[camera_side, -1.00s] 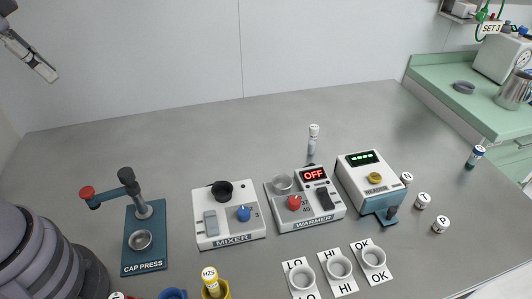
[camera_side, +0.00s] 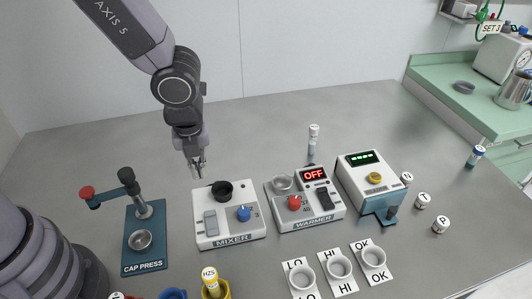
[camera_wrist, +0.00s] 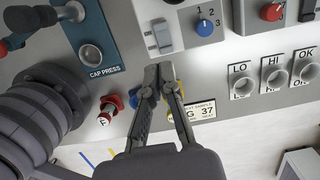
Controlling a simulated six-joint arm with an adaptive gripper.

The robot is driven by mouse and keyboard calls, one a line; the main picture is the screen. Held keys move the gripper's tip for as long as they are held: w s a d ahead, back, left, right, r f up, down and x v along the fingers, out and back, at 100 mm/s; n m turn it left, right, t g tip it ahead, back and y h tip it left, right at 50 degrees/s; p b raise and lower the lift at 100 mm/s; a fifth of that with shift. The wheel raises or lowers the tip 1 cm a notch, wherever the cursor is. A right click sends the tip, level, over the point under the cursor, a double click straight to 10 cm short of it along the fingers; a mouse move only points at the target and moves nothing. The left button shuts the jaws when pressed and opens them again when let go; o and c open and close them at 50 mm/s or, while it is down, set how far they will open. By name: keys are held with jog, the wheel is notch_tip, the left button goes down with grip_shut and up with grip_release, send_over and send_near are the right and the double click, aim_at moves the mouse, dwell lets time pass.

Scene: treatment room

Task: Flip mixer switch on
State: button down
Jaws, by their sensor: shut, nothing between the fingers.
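The mixer (camera_side: 252,228) is a white box with a grey rocker switch (camera_side: 210,224), a blue knob (camera_side: 244,213) and a black cup (camera_side: 222,190) on top. I cannot tell which way the switch is set. My gripper (camera_side: 199,176) is shut and empty. It points down, in the air, and shows just above the mixer's back left corner in the side view. In the wrist view the fingertips (camera_wrist: 159,70) show just below the switch (camera_wrist: 160,38), with a gap. The wrist view also shows the blue knob (camera_wrist: 205,27), while the mixer's top is cut off.
The cap press (camera_side: 146,257) stands left of the mixer. The warmer (camera_side: 307,222), reading OFF, stands close on its right, with another white device (camera_side: 366,178) beyond. A yellow holder with a vial (camera_side: 210,280) and several labelled cups (camera_side: 339,268) stand in front.

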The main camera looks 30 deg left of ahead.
aim_at(210, 213)
jog(key=f, duration=0.4)
jog(key=w+a+f, duration=0.1)
jog(key=f, duration=0.8)
jog(key=shift+w+a+f, duration=0.2)
jog(key=shift+f, duration=0.2)
jog(key=shift+w+a+f, duration=0.1)
jog(key=shift+f, duration=0.2)
dwell(0.4)
jog(key=shift+s+d+r, duration=0.35)
jog(key=shift+s+d, duration=0.15)
